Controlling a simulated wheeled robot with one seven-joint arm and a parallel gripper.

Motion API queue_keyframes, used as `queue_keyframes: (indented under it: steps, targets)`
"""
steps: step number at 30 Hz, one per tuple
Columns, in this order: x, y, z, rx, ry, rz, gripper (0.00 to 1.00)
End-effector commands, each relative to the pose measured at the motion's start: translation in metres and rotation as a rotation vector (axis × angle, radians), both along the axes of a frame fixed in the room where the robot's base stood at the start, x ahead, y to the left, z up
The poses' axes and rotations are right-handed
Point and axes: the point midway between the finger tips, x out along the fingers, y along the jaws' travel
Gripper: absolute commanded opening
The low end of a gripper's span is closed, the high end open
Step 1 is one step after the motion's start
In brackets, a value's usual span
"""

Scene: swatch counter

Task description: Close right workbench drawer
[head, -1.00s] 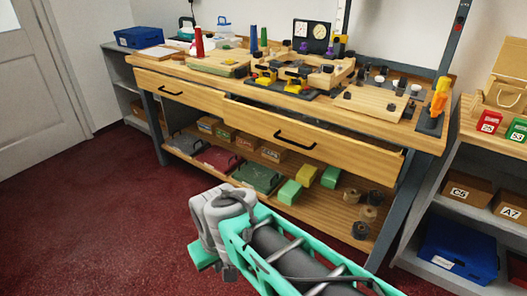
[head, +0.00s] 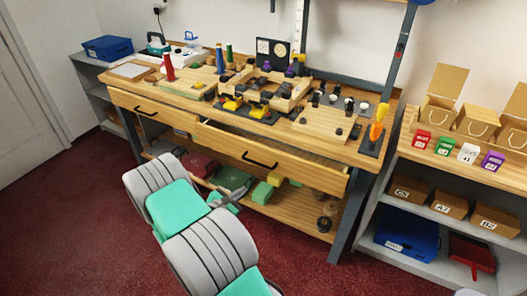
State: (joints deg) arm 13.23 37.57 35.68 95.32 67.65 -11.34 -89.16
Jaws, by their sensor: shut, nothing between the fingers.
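The workbench (head: 352,152) has two drawers under its top. The right drawer (head: 300,171) has a wooden front with a black bar handle (head: 260,160). Its front stands out from the bench, and a dark gap shows above it. The left drawer (head: 172,121) has a similar handle and looks closed. My gripper (head: 238,184) is small and grey, partly hidden behind my arm, in front of and below the right drawer's handle. It looks shut and empty, and apart from the handle.
Bins and green and yellow blocks (head: 262,192) lie on the bench's lower shelf. Jigs and tools cover the benchtop. A shelf unit (head: 460,172) with boxes and a blue bin (head: 407,235) stands at the right. Red floor is open in front.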

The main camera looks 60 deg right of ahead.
Motion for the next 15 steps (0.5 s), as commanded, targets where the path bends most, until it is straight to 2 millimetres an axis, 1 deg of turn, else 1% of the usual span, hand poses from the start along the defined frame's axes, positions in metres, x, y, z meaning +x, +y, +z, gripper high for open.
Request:
queue_keyframes:
  steps: [1,3,5,8,10,15]
  targets:
    - [-0.007,-0.007,0.012,-0.055,0.11,0.046,0.0]
    - [-0.011,-0.012,0.013,-0.114,0.219,0.096,0.0]
    - [-0.012,-0.015,0.012,-0.141,0.268,0.119,0.0]
    - [-0.012,-0.023,0.008,-0.152,0.288,0.127,0.0]
    - [-0.011,-0.032,0.006,-0.151,0.285,0.124,0.0]
    - [-0.009,-0.067,-0.001,-0.15,0.282,0.12,0.0]
